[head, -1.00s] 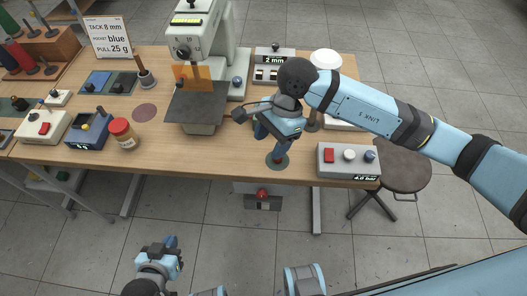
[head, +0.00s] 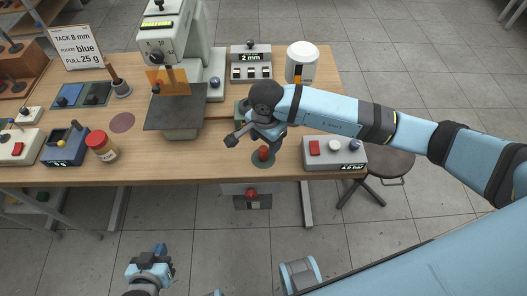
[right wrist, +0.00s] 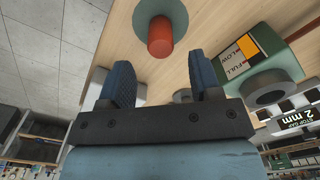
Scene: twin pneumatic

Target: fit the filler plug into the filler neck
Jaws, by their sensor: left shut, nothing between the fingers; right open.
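The red filler plug (head: 263,153) stands on a round green disc (head: 263,163) near the table's front edge. In the right wrist view the plug (right wrist: 160,36) is ahead of the fingertips, not between them. My right gripper (right wrist: 163,80) is open and empty; in the head view (head: 268,134) it is just above and behind the plug, its fingers mostly hidden. A green reservoir labelled FULL and LOW (right wrist: 230,62) has a round grey filler neck (right wrist: 268,90). In the head view the reservoir (head: 242,108) is largely covered by my right wrist. My left gripper (head: 152,258) is shut and empty, below the table front.
A press (head: 172,45) with a dark plate stands left of my right gripper. A white canister (head: 300,62) and a 2 mm box (head: 250,65) are behind.

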